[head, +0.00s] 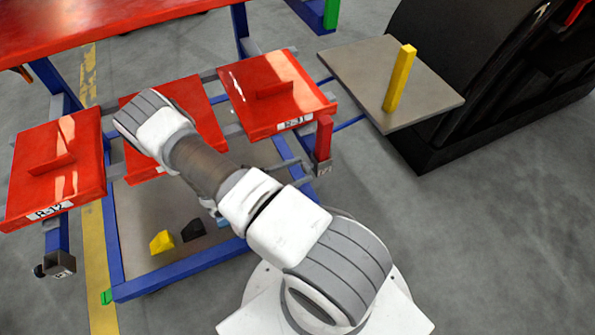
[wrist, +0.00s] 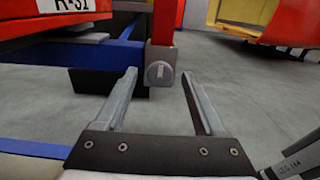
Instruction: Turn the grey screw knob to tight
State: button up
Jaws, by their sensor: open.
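The grey screw knob (wrist: 160,73) is a round disc with a pale, nearly upright mark. It sits on a grey block (wrist: 161,55) at the lower end of a red post (wrist: 165,20). The head view shows the grey block (head: 322,168) under the red post (head: 323,138), beside the R-31 panel. My gripper (wrist: 159,76) is open and empty. In the wrist view the knob appears between its fingertips; whether the fingers reach around it I cannot tell. In the head view my arm hides the gripper.
Red panels, including R-31 (head: 275,95) and R-12 (head: 55,165), rest on a blue frame (head: 180,268). Another dark knob and block (head: 55,266) hang at the left. A grey board (head: 430,90) bears a yellow block (head: 400,78). Grey floor is clear at the right.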

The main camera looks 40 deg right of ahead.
jog(key=shift+d, duration=0.15)
grip_shut()
dwell(0.4)
